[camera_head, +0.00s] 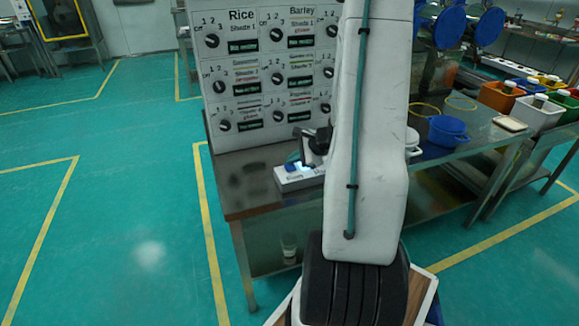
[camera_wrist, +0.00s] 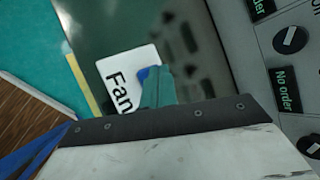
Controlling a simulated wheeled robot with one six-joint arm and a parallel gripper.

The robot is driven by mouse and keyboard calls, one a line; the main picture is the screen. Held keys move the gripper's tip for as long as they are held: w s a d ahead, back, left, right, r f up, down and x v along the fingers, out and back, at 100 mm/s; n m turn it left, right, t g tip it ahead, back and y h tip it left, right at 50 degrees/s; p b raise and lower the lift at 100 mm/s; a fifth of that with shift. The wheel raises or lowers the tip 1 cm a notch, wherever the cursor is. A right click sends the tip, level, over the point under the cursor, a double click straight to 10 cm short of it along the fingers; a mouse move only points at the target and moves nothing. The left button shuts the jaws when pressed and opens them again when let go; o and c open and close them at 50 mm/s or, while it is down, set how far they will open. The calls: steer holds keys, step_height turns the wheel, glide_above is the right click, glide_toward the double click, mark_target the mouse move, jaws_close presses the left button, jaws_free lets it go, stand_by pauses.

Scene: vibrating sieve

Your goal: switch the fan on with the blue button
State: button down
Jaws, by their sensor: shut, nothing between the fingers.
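The fan switch box is a white plate (camera_wrist: 118,82) marked "Fan" in the wrist view; it also shows as a small white box (camera_head: 298,179) on the metal table in the head view. The blue button (camera_wrist: 145,75) sits on it, partly hidden behind my fingers. My gripper (camera_wrist: 158,86) has teal fingers, shut and empty, right over the button. In the head view my gripper (camera_head: 299,160) is low above the box, partly hidden by my arm. I cannot tell whether the fingertips touch the button.
A tall white panel (camera_head: 245,85) with several black knobs and small displays stands just behind the box. It fills the right side of the wrist view (camera_wrist: 270,60). A blue pot (camera_head: 447,131) stands right of my arm. The table's left front (camera_head: 240,195) is bare.

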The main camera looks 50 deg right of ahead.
mark_target(293, 166)
steer(key=shift+r, duration=0.5)
steer(key=shift+r, duration=2.5)
